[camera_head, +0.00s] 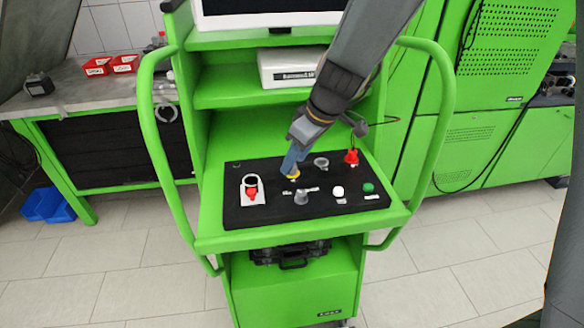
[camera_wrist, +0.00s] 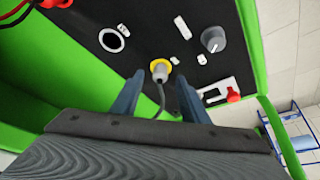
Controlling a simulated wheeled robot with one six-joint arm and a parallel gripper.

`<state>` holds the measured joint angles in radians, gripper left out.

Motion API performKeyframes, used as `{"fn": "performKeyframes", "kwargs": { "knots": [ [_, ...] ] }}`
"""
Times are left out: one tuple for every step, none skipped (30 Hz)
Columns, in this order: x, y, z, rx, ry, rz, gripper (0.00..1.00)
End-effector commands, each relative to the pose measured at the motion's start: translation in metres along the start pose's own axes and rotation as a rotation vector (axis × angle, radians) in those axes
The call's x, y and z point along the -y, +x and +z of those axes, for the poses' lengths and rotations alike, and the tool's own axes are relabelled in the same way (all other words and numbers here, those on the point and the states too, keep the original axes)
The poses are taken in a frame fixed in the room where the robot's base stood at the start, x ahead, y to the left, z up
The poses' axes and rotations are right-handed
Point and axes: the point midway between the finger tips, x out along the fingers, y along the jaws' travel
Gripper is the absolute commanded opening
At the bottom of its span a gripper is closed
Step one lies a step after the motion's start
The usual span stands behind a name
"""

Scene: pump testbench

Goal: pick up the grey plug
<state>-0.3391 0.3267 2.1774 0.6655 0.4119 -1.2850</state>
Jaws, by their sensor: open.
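The grey plug (camera_wrist: 159,72) sits in a yellow-ringed socket on the black panel, with a dark cable trailing from it toward my gripper. My gripper (camera_wrist: 160,80) is open, with one blue finger on each side of the plug in the wrist view. I cannot tell whether either finger touches it. In the head view my gripper (camera_head: 288,170) points down at the yellow ring (camera_head: 295,178), and the plug is mostly hidden behind the fingers.
Green handrails (camera_head: 147,110) flank the cart, and a shelf (camera_head: 235,97) is above.

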Motion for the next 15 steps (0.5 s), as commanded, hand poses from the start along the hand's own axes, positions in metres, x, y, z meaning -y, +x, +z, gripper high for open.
{"fn": "performKeyframes", "kwargs": {
  "knots": [
    [0.0002, 0.0043, 0.0, 0.001, 0.001, 0.0, 0.41],
    [0.0001, 0.0063, 0.0001, 0.001, 0.0, 0.0, 0.41],
    [0.0001, 0.0082, 0.0002, 0.001, 0.0, 0.0, 0.41],
    [0.0001, 0.0091, 0.0002, 0.001, 0.0, 0.0, 0.41],
    [0.0, 0.0097, 0.0001, 0.001, 0.0, 0.0, 0.41],
    [-0.0001, 0.0101, 0.0, 0.0, 0.0, 0.001, 0.41],
    [-0.0001, 0.0102, 0.0, 0.0, 0.0, 0.001, 0.41],
    [-0.0001, 0.0102, 0.0, 0.0, 0.0, 0.001, 0.41],
    [-0.0001, 0.0102, 0.0, 0.0, 0.0, 0.001, 0.41],
    [-0.0001, 0.0102, 0.0, 0.0, 0.0, 0.001, 0.41],
    [-0.0001, 0.0101, 0.0, 0.0, 0.0, 0.001, 0.41],
    [-0.0001, 0.0101, 0.0, 0.0, 0.0, 0.001, 0.37],
    [-0.0001, 0.0101, 0.0001, 0.0, 0.0, 0.001, 0.32],
    [-0.0001, 0.0101, 0.0001, 0.0, 0.0, 0.001, 0.27],
    [-0.0001, 0.0101, 0.0001, 0.0, 0.0, 0.001, 0.21]
  ]
}}
